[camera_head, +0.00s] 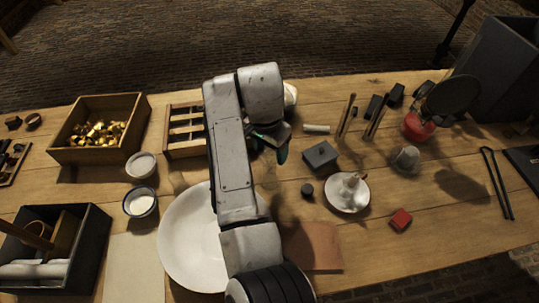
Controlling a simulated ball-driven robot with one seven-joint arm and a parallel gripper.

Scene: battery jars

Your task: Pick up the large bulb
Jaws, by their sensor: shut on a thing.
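My gripper (272,139) is in the middle of the table, just right of my bent arm link. It is shut on a dark green thing (283,154), small and mostly hidden by the hand. I cannot tell whether this is the large bulb. A pale rounded thing (290,95) shows partly behind my arm near the back edge; its shape is mostly hidden. A whitish lumpy thing (351,185) sits on a small white saucer (346,206) to the right. A grey, glassy rounded thing (406,158) lies further right.
A wooden box of brass pieces (98,128) and a slotted wooden rack (183,131) stand left. A large white plate (185,240) lies under my arm.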

